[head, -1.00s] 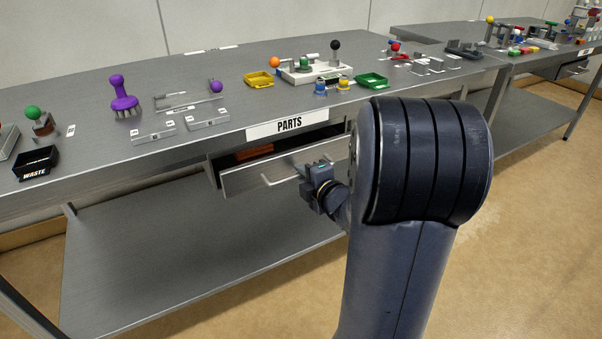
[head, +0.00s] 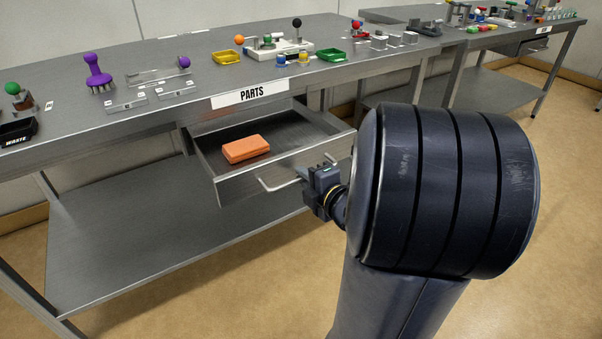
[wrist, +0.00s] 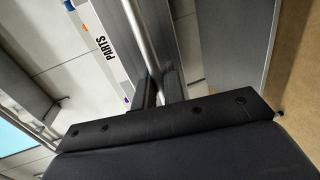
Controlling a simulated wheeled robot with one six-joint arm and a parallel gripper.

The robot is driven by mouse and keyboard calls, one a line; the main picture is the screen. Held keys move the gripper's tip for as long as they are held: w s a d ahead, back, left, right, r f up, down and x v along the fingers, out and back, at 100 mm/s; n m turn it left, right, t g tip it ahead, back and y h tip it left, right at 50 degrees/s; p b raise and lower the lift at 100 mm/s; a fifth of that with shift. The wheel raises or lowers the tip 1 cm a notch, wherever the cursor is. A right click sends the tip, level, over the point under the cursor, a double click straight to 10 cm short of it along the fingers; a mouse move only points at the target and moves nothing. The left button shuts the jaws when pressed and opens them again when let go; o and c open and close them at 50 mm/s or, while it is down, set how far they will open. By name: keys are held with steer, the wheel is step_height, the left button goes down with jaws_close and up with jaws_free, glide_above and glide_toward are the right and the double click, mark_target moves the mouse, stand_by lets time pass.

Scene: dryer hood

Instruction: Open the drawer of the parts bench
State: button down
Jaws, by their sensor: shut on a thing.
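The parts bench drawer (head: 230,188) is pulled well out under the PARTS label (head: 250,94). An orange block (head: 246,149) lies inside it. The drawer's bar handle (head: 279,184) runs across its front. My gripper (head: 308,176) is at the right part of the handle. In the wrist view, my gripper's fingers (wrist: 160,88) are on either side of the handle bar (wrist: 142,38), shut on it. My arm hides part of the drawer's right side.
The bench top (head: 150,70) holds a purple brush (head: 96,72), a yellow tray (head: 227,57), a green tray (head: 331,55) and several other parts. A lower shelf (head: 150,240) lies below the drawer. Floor (head: 520,200) to the right is clear.

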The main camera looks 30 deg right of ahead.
steer(key=shift+s, duration=0.1)
steer(key=c, duration=1.6)
jaws_free()
steer(key=shift+s+d+r+p, duration=0.1)
steer(key=shift+s+r+p, duration=0.4)
steer(key=shift+s, duration=1.25)
steer(key=shift+s+d+r+p, duration=0.15)
steer(key=shift+s+p, duration=0.5)
steer(key=shift+s, duration=1.15)
steer(key=shift+s+r+p, duration=0.4)
steer(key=shift+s+p, duration=0.2)
steer(key=shift+s, duration=1.15)
steer(key=shift+w, duration=0.1)
steer(key=shift+w+a+f+b, duration=0.1)
steer(key=shift+w+f+b, duration=0.4)
steer(key=shift+w, duration=1.25)
steer(key=shift+w+a+f+b, duration=0.15)
steer(key=shift+w+b, duration=0.5)
steer(key=shift+w, duration=1.1)
steer(key=shift+w+d+f+b, duration=0.1)
steer(key=shift+w+f+b, duration=0.4)
steer(key=shift+w, duration=1.25)
steer(key=shift+r, duration=0.1)
